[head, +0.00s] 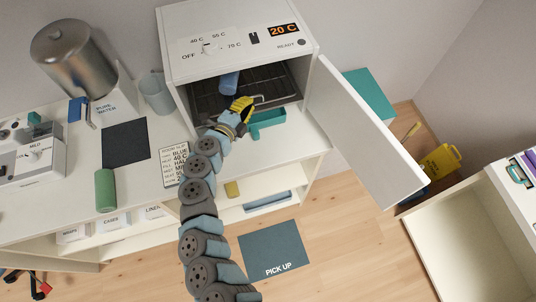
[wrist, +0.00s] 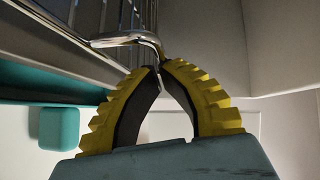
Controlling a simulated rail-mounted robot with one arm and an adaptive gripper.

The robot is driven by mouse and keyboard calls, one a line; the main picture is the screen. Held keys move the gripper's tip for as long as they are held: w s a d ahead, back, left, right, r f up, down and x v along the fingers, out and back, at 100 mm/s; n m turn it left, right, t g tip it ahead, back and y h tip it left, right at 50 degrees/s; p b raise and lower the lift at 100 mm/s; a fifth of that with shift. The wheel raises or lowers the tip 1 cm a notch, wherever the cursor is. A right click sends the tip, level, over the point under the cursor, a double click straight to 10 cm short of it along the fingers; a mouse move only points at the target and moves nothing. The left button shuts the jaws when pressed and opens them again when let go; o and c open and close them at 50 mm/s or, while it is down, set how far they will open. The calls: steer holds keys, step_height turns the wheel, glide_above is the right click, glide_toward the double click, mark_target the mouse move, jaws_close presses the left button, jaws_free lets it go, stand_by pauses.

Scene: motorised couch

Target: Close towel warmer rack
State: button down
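The towel warmer (head: 237,40) is a white cabinet with a "20 C" display and a dial. Its door (head: 362,130) stands wide open to the right. The dark wire rack (head: 265,83) lies inside, its front edge near the opening, with a blue roll (head: 229,83) on it. My gripper (head: 243,103) is at the rack's front. In the wrist view, the yellow-ribbed fingers (wrist: 160,70) are closed together at the tips around the bent end of the chrome rack handle (wrist: 128,39). The exact contact is partly hidden by the fingers.
A sign card (head: 172,166), dark mat (head: 125,142), green roll (head: 105,190) and grey cup (head: 156,93) are on the counter at left. Floor is free around the "PICK UP" mat (head: 272,252).

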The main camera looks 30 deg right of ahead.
stand_by(0.7)
steer(key=s+d+p+v, duration=0.1)
steer(key=s+v, duration=0.1)
steer(key=v, duration=1)
steer(key=shift+s+r, duration=0.25)
steer(key=shift+s, duration=0.05)
